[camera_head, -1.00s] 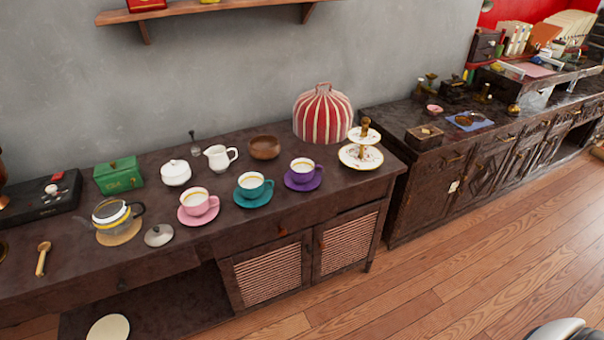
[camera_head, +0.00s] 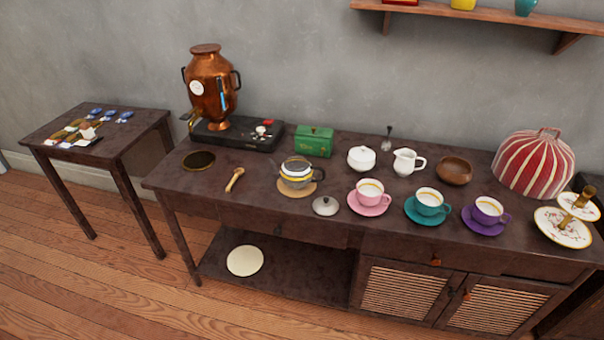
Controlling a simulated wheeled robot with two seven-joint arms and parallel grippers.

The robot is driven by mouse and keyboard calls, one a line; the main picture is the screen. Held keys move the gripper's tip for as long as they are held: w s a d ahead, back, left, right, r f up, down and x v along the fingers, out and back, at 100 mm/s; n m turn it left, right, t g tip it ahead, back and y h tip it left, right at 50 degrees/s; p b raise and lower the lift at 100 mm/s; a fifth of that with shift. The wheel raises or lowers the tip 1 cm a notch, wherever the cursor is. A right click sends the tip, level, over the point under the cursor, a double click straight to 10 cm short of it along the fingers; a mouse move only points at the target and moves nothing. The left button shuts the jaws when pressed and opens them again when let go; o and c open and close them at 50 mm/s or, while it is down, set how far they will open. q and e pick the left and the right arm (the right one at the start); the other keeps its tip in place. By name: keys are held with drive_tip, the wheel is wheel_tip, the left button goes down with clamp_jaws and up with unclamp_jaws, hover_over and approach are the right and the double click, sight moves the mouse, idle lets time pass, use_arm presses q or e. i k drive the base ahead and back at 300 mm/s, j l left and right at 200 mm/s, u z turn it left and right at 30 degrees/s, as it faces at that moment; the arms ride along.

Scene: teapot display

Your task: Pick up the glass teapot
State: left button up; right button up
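The glass teapot (camera_head: 294,176) stands upright on a round tan mat (camera_head: 296,193) on the dark wooden sideboard. It has a yellow band, a dark handle on its right side and an open top. A round lid with a knob (camera_head: 325,206) lies on the sideboard just to the right and in front of the teapot. Neither of my grippers shows in this view.
A copper samovar (camera_head: 208,85) on a black base stands behind left of the teapot. A green box (camera_head: 314,141) is behind it, a wooden spoon (camera_head: 235,180) to its left. Pink cup (camera_head: 370,193), teal cup (camera_head: 429,201) and purple cup (camera_head: 487,210) stand to the right. Floor in front is clear.

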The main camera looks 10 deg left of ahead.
sight(296, 172)
drive_tip(key=i+l+u, duration=0.25)
drive_tip(key=i, duration=0.25)
drive_tip(key=i+l+u, duration=0.2)
drive_tip(key=i, duration=0.3)
